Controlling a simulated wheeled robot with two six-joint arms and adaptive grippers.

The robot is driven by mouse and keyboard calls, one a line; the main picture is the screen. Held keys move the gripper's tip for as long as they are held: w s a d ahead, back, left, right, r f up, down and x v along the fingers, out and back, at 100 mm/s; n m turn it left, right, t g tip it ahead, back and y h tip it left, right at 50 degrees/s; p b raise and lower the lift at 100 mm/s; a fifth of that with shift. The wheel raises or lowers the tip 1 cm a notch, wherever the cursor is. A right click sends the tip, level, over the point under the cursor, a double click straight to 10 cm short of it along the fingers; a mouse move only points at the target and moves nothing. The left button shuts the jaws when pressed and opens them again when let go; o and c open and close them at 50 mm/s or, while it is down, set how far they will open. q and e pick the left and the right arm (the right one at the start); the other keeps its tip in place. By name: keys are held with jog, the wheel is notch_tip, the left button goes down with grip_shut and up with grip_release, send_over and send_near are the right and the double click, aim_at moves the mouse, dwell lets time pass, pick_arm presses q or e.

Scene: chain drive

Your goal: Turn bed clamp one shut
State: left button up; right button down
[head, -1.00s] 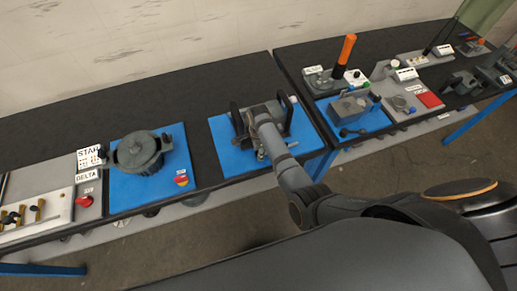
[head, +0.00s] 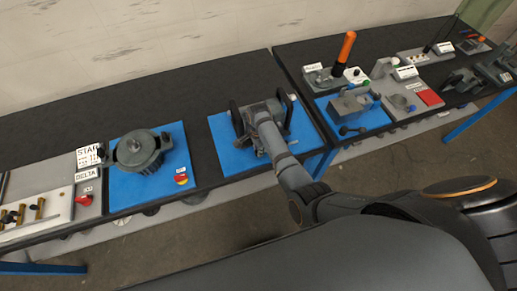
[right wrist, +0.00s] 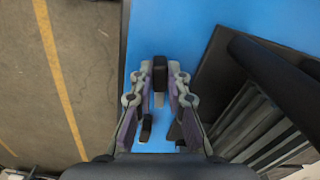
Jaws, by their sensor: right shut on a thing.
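The bed clamp's black-capped lever (right wrist: 160,70) stands between the fingertips of my right gripper (right wrist: 158,78) in the right wrist view. The gripper is shut on this lever, above a blue plate (right wrist: 205,22). I cannot read a label, so I cannot confirm which clamp it is. In the head view my right forearm reaches to the grey fixture (head: 246,122) with black uprights on its blue plate (head: 228,158). The arm covers the fingertips and most of the lever there. My left gripper is out of view.
A round grey pot-like unit (head: 138,150) stands on another blue plate to the left. A grey vise-like block (head: 348,104) and an orange-handled lever (head: 346,46) are to the right. In the right wrist view a dark frame (right wrist: 262,85) rises close on the right.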

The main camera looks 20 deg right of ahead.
jog(key=n, duration=0.4)
jog(key=shift+s, duration=0.1)
jog(key=n, duration=0.4)
jog(key=shift+d, duration=0.1)
jog(key=n, duration=0.3)
jog(key=shift+n, duration=0.3)
jog(key=shift+d+n, duration=0.15)
jog(key=shift+n, duration=1.75)
jog(key=c, duration=1.3)
grip_release()
jog(key=shift+r, duration=0.1)
